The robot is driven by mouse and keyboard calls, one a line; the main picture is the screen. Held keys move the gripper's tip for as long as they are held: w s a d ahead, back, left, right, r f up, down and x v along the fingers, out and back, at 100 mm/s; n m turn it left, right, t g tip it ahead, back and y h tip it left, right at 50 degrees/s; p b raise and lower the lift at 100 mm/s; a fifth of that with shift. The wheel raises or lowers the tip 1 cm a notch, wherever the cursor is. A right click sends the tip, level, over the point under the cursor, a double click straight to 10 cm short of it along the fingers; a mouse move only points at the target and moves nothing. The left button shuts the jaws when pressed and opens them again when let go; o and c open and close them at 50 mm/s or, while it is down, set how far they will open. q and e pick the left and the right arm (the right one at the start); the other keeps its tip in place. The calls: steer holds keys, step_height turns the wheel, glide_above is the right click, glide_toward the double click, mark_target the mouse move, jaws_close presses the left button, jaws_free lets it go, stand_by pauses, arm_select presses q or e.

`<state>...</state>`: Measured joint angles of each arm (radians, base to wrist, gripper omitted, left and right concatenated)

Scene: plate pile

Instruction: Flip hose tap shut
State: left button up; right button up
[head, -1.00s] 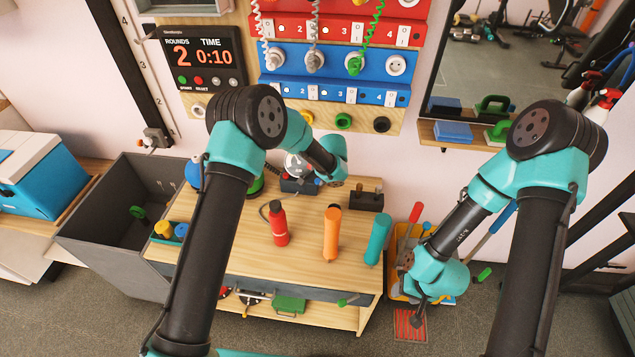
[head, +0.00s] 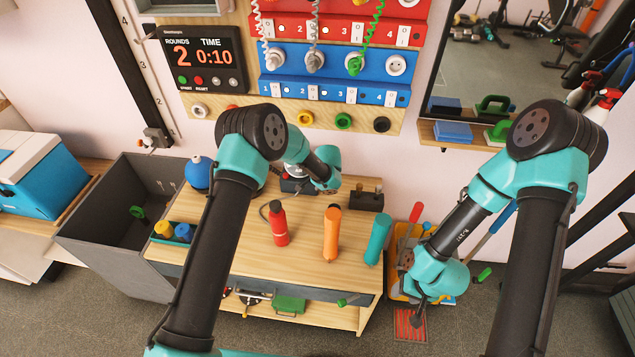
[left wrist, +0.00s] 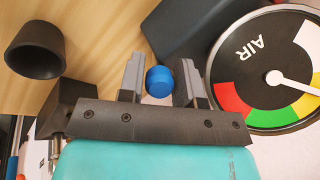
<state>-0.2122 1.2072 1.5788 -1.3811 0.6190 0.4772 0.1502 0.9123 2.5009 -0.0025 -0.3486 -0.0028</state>
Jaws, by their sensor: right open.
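A round AIR gauge (left wrist: 268,75) fills the right of the left wrist view; its unit (head: 292,186) on the bench is mostly hidden by my left arm in the head view. A small blue round knob (left wrist: 159,81) appears in the gap between the fingers of my left gripper (left wrist: 160,85). The fingers are apart; whether they touch the knob is unclear. I cannot make out a lever on it, nor tell whether it is the hose tap. My right gripper (head: 416,312) hangs low beside the bench, open, with nothing seen in it.
A red bottle (head: 279,226), an orange bottle (head: 331,236) and a teal bottle (head: 377,240) stand on the wooden bench (head: 300,272). A blue ball-shaped thing (head: 199,173) is at its left. A dark cup (left wrist: 35,50) is near the left gripper. A yellow bin (head: 399,283) stands right.

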arm_select(q)
jaws_close()
steer(key=shift+s+a+f+t, duration=0.1)
steer(key=shift+s+a+t, duration=0.05)
steer(key=shift+t, duration=0.25)
steer(key=shift+s+f+t, duration=0.1)
steer(key=shift+s+t, duration=0.1)
steer(key=shift+t, duration=0.1)
stand_by(0.3)
steer(key=shift+o, duration=2.1)
jaws_free()
steer(key=v, duration=1.7)
steer(key=shift+s, duration=0.15)
